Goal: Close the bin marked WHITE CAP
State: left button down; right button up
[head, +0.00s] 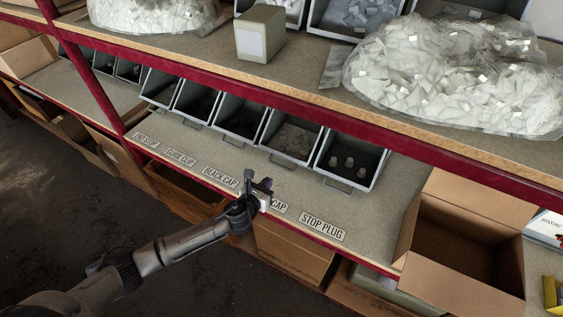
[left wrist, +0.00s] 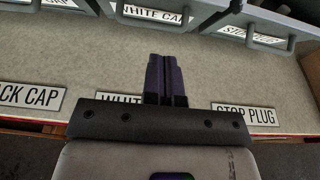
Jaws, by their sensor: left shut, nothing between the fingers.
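The WHITE CAP bin (head: 286,155) is the grey bin second from the right in the main row. It is tilted out with its top open, and pale pieces lie inside. Its front label and handle show at the top of the left wrist view (left wrist: 155,14). My left gripper (head: 265,185) is shut and empty over the shelf ledge, in front of this bin and apart from it. It partly covers the WHITE CAP ledge label (head: 279,206). In the left wrist view, its closed fingers (left wrist: 167,75) point toward the bin fronts. My right gripper is out of view.
The STOP PLUG bin (head: 349,185) stands open to the right, with a few pieces inside. Other open bins (head: 240,118) stand to the left. An open cardboard box (head: 460,245) stands at the right. Above is a shelf with a red edge (head: 250,92). The ledge between bins and labels is clear.

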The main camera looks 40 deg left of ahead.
pick_arm(q)
jog(key=r+x, duration=0.2)
jog(key=x, duration=0.8)
jog(key=shift+w+r+b, duration=0.2)
jog(key=shift+r+b, duration=0.2)
jog(key=shift+a, duration=0.1)
